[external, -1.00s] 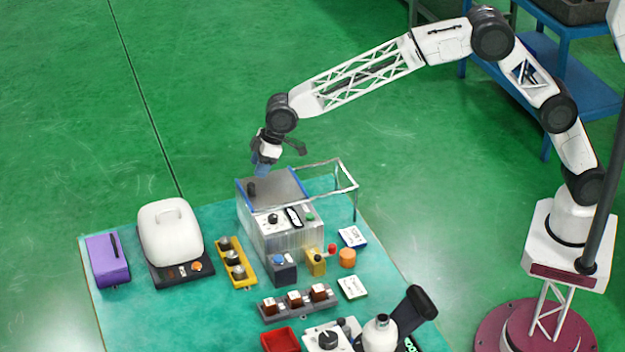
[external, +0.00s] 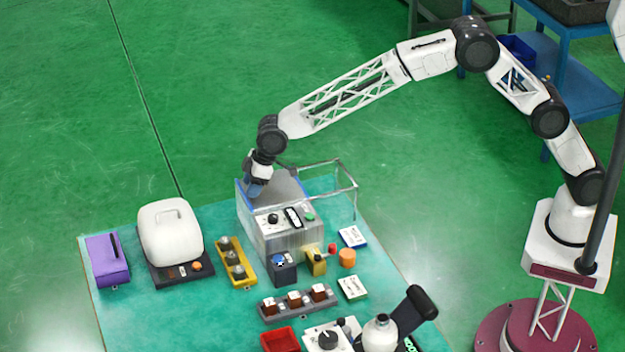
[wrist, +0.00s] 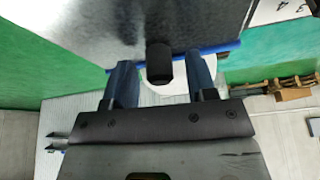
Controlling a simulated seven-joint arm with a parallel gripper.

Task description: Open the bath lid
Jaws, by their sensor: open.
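The lid also shows in the wrist view (wrist: 100,30), with a blue edge strip (wrist: 225,46). A short black knob (wrist: 158,62) stands on the lid near that edge. My gripper (external: 254,189) is at the lid's left side and hides the knob in the external view. In the wrist view its two blue fingers (wrist: 161,78) are open, one on each side of the knob, with gaps visible.
A thin metal frame (external: 354,187) rises at the box's right side. A white-lidded appliance (external: 170,235) and a purple box (external: 107,260) stand to the left. A yellow holder (external: 237,262) and several small items stand in front.

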